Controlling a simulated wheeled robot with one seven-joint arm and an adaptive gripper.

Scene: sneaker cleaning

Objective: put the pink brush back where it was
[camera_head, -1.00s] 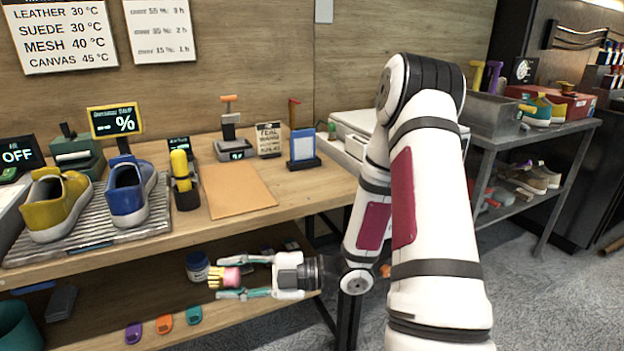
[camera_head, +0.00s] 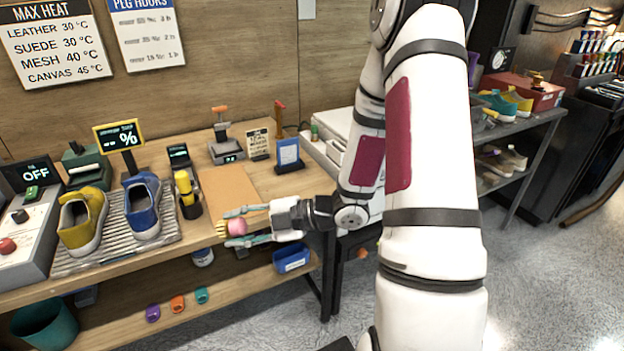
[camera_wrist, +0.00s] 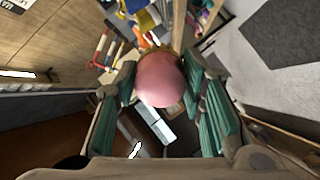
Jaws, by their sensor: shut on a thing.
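My gripper (camera_head: 247,227) is shut on the pink brush (camera_head: 237,227) in the head view. Its pale bristles point left, and it is held at the front edge of the wooden bench, by the tan mat (camera_head: 228,188). In the wrist view the rounded pink end of the brush (camera_wrist: 160,80) sits between the teal-padded fingers (camera_wrist: 165,105). The rest of the brush is mostly hidden behind that end.
A yellow shoe (camera_head: 82,222) and a blue shoe (camera_head: 143,208) stand on a ribbed tray (camera_head: 115,245). A yellow tool in a black holder (camera_head: 187,195) is left of the mat. Below, the shelf (camera_head: 215,300) holds a blue bin (camera_head: 291,259) and small coloured pieces.

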